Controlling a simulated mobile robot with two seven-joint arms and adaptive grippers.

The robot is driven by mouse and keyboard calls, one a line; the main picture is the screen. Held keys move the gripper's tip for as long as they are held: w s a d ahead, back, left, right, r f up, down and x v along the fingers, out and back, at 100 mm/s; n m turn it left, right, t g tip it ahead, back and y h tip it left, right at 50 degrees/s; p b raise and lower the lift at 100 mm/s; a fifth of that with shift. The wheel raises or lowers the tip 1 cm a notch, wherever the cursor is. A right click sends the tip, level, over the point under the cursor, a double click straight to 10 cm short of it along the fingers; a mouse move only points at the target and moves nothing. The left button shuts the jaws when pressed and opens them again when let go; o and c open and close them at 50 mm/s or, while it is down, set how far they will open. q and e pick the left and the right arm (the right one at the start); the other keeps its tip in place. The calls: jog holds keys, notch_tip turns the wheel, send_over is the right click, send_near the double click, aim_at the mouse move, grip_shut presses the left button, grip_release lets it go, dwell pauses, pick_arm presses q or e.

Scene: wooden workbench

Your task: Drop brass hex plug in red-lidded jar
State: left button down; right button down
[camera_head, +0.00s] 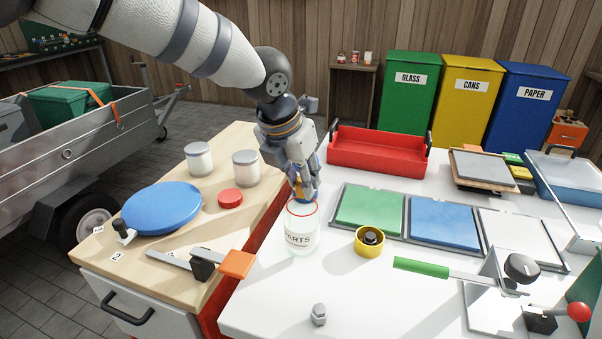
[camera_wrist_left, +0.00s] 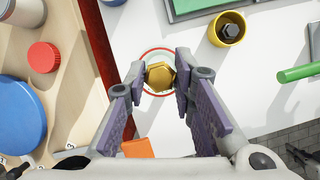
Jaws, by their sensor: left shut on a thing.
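The brass hex plug (camera_wrist_left: 160,76) is between the fingertips of my left gripper (camera_wrist_left: 158,84), which is shut on it. In the wrist view the plug appears inside the red-rimmed ring of the jar (camera_wrist_left: 144,90). In the head view the clear jar (camera_head: 301,238), marked "PARTS", stands upright and open on the white bench. My left gripper (camera_head: 304,194) points down at its mouth; the exact height of the plug over the rim is hard to tell. A red lid (camera_head: 230,198) lies on the wooden bench to the left. My right gripper is not in view.
A yellow cup (camera_head: 368,246) holding a dark hex part stands right of the jar. A grey hex piece (camera_head: 319,314) is near the front edge. Green (camera_head: 370,210) and blue (camera_head: 444,223) trays and a red crate (camera_head: 378,152) lie behind. White bench is free around the jar's front.

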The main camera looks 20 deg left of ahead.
pick_arm(q)
jog(key=c, duration=1.3)
grip_release()
notch_tip(320, 180, up, 7)
jog(key=shift+r, duration=0.1)
